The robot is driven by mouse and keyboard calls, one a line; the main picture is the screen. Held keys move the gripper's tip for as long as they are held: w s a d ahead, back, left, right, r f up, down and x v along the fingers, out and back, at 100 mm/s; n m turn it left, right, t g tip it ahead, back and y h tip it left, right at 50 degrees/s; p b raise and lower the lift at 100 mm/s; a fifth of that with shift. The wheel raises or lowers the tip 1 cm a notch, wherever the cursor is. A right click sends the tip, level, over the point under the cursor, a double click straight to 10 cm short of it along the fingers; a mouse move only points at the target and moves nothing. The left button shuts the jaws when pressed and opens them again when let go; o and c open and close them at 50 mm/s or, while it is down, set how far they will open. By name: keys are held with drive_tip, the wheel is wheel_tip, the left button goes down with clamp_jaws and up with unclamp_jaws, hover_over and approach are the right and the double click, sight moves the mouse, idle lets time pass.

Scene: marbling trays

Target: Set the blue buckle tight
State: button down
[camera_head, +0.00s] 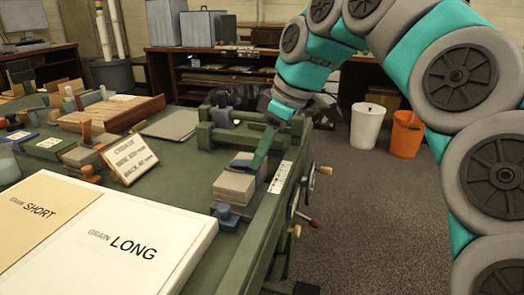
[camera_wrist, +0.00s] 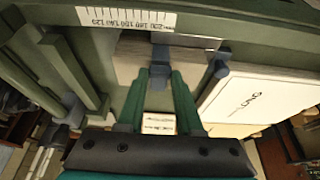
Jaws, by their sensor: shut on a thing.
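The blue buckle (camera_wrist: 160,58) is a small grey-blue piece on the pale stack (camera_wrist: 190,62) in the wrist view, between my fingertips. My gripper (camera_wrist: 159,78) has two green fingers closed on the buckle from both sides. In the head view my gripper (camera_head: 260,152) comes down from behind onto the top of the layered stack (camera_head: 236,187).
The stack sits by a green frame (camera_head: 262,228) with a scale strip and side handles (camera_head: 314,223). A second blue piece (camera_head: 227,214) is at the stack's near side. Large sheets marked GRAIN LONG (camera_head: 120,240) lie to the left. White and orange bins stand on the floor.

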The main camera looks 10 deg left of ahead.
drive_tip(key=shift+f, duration=0.1)
drive_tip(key=shift+d+f+y+b, duration=0.3)
drive_tip(key=shift+f+y+b, duration=0.2)
drive_tip(key=shift+y+b, duration=0.4)
drive_tip(key=shift+f+b, duration=0.1)
drive_tip(key=shift+b, duration=0.25)
drive_tip(key=c, duration=0.6)
unclamp_jaws()
drive_tip(key=shift+o, duration=0.2)
drive_tip(key=shift+d+r, duration=0.1)
drive_tip(key=shift+r, duration=0.1)
drive_tip(key=v, duration=0.7)
drive_tip(key=shift+d+r, duration=0.15)
drive_tip(key=shift+d, duration=0.05)
